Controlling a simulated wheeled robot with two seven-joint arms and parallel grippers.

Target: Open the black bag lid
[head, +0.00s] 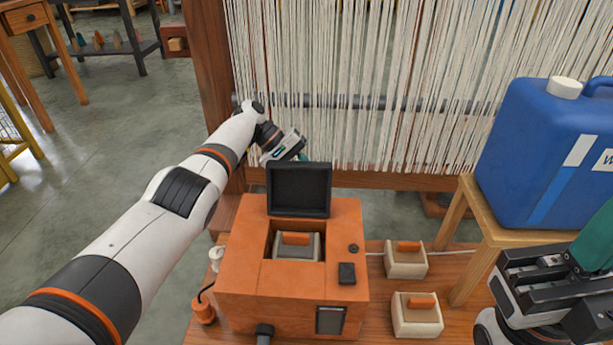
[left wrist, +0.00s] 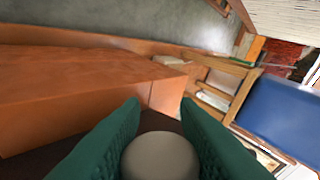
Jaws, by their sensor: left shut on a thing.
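The black lid (head: 298,190) stands upright at the back edge of an orange box (head: 240,285), so the box's top opening is uncovered. My left gripper (head: 301,157) is behind the lid's top edge, its fingertips partly hidden by it. In the left wrist view its green fingers (left wrist: 160,140) are shut on a rounded grey knob (left wrist: 160,156), with a dark surface below it. I cannot see directly how the knob joins the lid. My right gripper (head: 575,270) is at the right edge, partly cut off; its fingertips are not clear.
Inside the opening sits a grey block with an orange top (head: 296,245). Two cream blocks with orange tops (head: 405,262) (head: 417,318) stand right of the box. A blue jug (head: 535,150) is on a wooden stand. Hanging white yarn (head: 400,80) fills the back.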

